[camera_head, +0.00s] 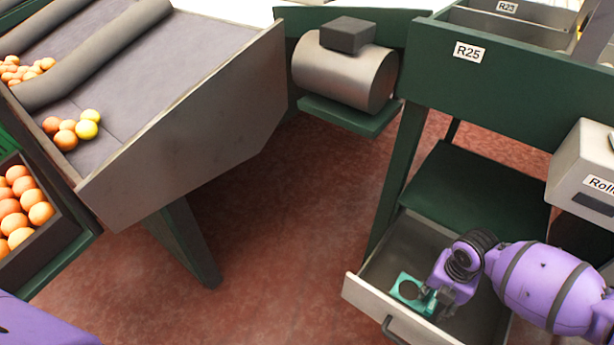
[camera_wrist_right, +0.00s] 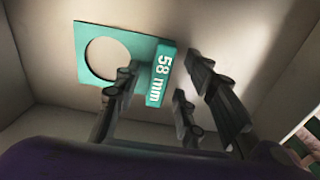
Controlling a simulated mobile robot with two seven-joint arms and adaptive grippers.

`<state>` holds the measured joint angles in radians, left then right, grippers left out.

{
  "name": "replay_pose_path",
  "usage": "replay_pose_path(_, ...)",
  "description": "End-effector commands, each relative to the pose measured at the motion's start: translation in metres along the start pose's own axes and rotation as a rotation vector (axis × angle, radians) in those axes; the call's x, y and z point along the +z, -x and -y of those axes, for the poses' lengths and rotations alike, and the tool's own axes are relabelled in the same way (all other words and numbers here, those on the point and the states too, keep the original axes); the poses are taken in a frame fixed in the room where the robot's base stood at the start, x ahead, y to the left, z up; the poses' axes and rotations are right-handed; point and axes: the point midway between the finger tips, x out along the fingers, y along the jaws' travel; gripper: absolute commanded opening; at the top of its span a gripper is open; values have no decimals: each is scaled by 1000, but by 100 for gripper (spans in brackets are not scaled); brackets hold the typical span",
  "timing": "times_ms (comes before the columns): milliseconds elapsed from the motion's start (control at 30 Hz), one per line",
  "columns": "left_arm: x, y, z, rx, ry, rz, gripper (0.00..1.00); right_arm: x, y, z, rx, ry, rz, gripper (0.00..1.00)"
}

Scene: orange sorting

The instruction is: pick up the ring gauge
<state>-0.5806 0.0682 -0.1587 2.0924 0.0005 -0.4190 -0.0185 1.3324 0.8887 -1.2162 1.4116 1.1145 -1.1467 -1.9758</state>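The ring gauge (camera_head: 408,287) is a teal plate with a round hole and a raised handle bar, lying in the open drawer (camera_head: 372,290). In the right wrist view the ring gauge (camera_wrist_right: 85,38) shows its hole at the left and "58 mm" on the bar. My right gripper (camera_head: 435,297) is down in the drawer at the bar end of the gauge. In the wrist view its open fingers (camera_wrist_right: 163,80) stand on both sides of the bar, with a visible gap at the right finger. My left gripper is out of view.
The drawer walls surround my right gripper closely. A green bench (camera_head: 520,75) labelled R25 stands above, with a grey box (camera_head: 585,165) at its right edge. A sloped chute (camera_head: 200,130) with oranges and a crate of oranges (camera_head: 62,225) are at the left.

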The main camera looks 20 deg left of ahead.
Motion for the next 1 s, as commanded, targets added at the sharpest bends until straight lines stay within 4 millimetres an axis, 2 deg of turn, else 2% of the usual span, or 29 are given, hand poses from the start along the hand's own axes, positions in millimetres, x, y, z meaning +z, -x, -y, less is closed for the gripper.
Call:
replay_pose_path(133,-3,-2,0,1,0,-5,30,0,1,0,0,0,0,35)
replay_pose_path(400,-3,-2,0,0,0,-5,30,0,1,0,0,0,0,0)
replay_pose_path(767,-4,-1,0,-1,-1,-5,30,1,7,0,1,0,1,0)
replay_pose_path(867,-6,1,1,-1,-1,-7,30,2,21,0,2,0,3,0)
replay_pose_path(1000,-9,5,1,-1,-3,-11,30,2,51,0,3,2,5,0)
